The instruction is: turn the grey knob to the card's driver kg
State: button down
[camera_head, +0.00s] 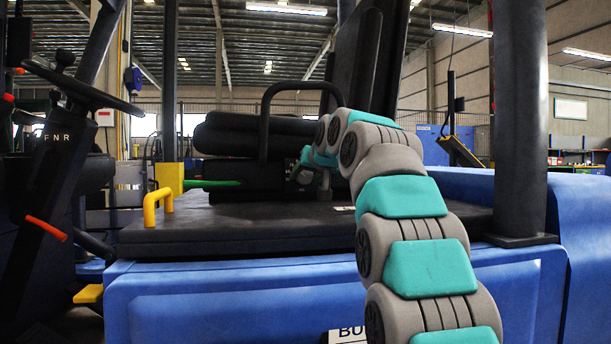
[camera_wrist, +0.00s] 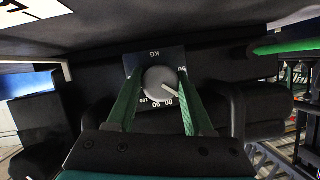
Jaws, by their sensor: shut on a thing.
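The grey knob (camera_wrist: 160,82) is in the middle of the wrist view, on a small black dial plate (camera_wrist: 153,58) marked KG with white numbers around it. A pale pointer line on the knob slants toward the lower right of the picture. My gripper (camera_wrist: 161,88) has its two green fingers on either side of the knob, shut on it. In the head view my gripper (camera_head: 308,168) is at the seat base, mostly hidden by my own arm, and the knob cannot be made out. I cannot make out a card with a driver kg value.
A black seat (camera_head: 256,135) with a curved black bar (camera_head: 264,120) stands behind the flat black deck (camera_head: 240,234). A green lever (camera_head: 213,184) and yellow handle (camera_head: 151,206) are left of it. The steering wheel (camera_head: 83,89) is far left. A dark post (camera_head: 519,130) stands right.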

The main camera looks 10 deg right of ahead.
jog(key=shift+m, duration=0.3)
jog(key=shift+c, duration=1.5)
grip_release()
jog(key=shift+b+v, duration=0.3)
jog(key=shift+v, duration=3.6)
